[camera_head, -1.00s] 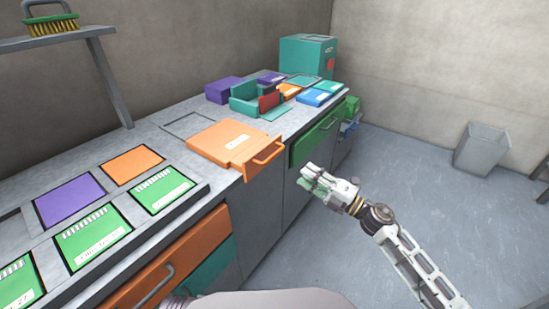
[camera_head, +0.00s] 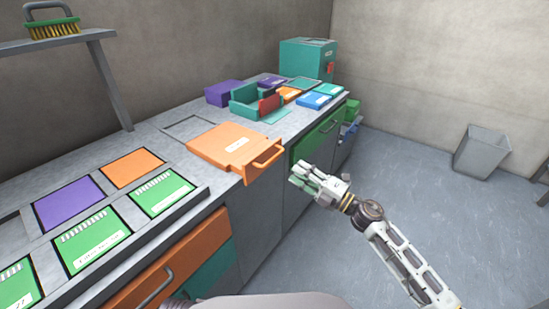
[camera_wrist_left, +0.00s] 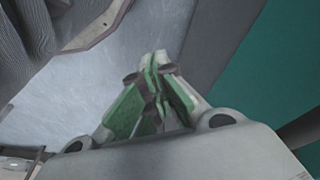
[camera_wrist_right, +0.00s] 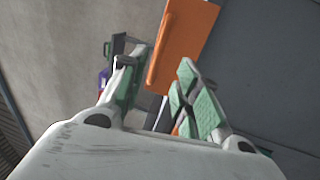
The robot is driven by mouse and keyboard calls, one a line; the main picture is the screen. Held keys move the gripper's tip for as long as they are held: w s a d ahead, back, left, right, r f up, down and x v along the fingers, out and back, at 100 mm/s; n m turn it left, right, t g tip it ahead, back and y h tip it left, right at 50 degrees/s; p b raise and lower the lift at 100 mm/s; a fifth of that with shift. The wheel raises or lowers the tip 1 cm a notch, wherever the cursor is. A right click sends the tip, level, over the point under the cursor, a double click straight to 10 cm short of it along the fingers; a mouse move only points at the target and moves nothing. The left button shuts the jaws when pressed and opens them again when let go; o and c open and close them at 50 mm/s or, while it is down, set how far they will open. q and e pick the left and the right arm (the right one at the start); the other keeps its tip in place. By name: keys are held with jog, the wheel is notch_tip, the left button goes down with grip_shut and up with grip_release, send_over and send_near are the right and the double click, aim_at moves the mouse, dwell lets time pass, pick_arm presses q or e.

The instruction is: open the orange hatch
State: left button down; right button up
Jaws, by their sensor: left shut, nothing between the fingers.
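A thick orange panel (camera_head: 222,147) with a white label lies on the counter. Its front piece and pull handle (camera_head: 266,156) stick out over the counter's front edge. A flat orange square (camera_head: 132,167) is set in the counter nearer me; I cannot tell which is the hatch. My right gripper (camera_head: 297,178) is open and empty, just right of and below the handle, apart from it. In the right wrist view, orange (camera_wrist_right: 184,42) shows beyond the spread fingers (camera_wrist_right: 158,95). My left gripper (camera_wrist_left: 157,75) is shut and empty; the head view does not show it.
An orange drawer (camera_head: 190,257) with a grey handle is under the counter's near part. A purple square (camera_head: 68,202) and green labelled panels (camera_head: 162,193) lie near it. Floor right of the counter is free up to a grey bin (camera_head: 483,152).

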aim_at(274, 157)
jog(key=shift+b+x, duration=0.3)
jog(key=shift+x, duration=5)
jog(key=shift+c, duration=0.5)
grip_shut()
jog(key=shift+s, duration=0.1)
